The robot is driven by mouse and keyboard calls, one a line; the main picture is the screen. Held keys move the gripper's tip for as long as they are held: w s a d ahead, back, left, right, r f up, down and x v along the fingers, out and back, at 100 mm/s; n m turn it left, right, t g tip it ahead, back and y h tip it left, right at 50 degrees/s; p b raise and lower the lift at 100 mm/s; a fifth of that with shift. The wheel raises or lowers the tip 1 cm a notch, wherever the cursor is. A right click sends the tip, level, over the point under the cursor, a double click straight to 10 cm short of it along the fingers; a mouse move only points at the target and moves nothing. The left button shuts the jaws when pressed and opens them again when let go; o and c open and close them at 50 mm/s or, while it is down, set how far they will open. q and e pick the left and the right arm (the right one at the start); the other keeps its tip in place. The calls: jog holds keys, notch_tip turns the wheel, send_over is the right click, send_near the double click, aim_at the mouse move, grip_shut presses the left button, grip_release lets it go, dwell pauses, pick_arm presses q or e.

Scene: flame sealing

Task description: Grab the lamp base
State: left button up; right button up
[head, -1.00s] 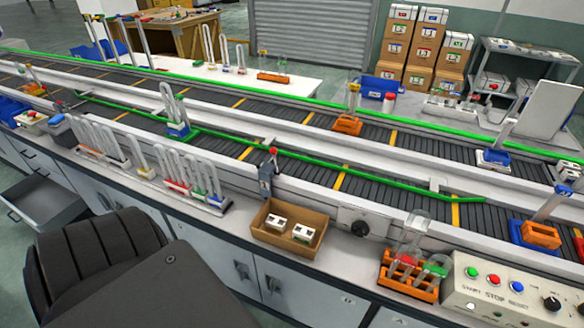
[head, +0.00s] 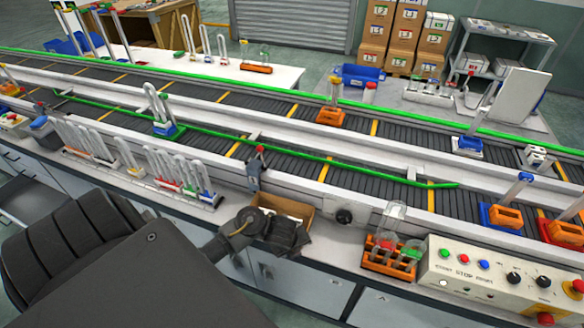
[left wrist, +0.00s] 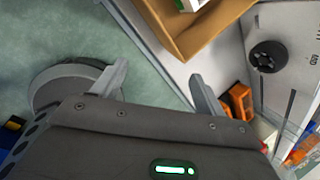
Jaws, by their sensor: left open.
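A small open cardboard box (head: 304,212) stands on the near bench, partly covered by my left gripper (head: 283,240) in the head view. The box also shows in the left wrist view (left wrist: 192,40). A white and green part, likely a lamp base (left wrist: 190,5), lies in it, cut off by the top edge of the picture. The bases in the box are mostly hidden in the head view. My left gripper (left wrist: 160,76) is open, with nothing between its fingers. It is over the bench's front edge, beside the box. My right gripper is not seen.
An orange rack with glass flasks (head: 390,258) and a button control panel (head: 490,275) stand right of the box. A black knob (head: 344,216) is just right of it. Racks of glass tubes (head: 180,178) stand to the left. The conveyor (head: 300,165) runs behind.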

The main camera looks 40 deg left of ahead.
aim_at(291, 220)
pick_arm(q)
jog(key=w+a+r+m+y, duration=0.1)
jog(key=w+a+r+m, duration=0.4)
jog(key=a+m, duration=0.3)
jog(key=shift+m, duration=0.3)
jog(key=b+x, duration=0.2)
jog(key=x, duration=0.1)
jog(key=d+b+x, duration=0.1)
jog(key=shift+a+f+b, duration=0.1)
jog(key=shift+f+b, duration=0.25)
jog(key=shift+f, duration=0.15)
jog(key=shift+w+f, duration=0.2)
jog(key=b+x, duration=0.2)
jog(key=x, duration=0.2)
jog(key=shift+a+f+b, duration=0.3)
jog(key=shift+b, duration=0.1)
jog(key=shift+w+a+f, duration=0.1)
jog(key=shift+w+f, duration=0.15)
jog(key=shift+r, duration=0.1)
jog(key=c, duration=0.7)
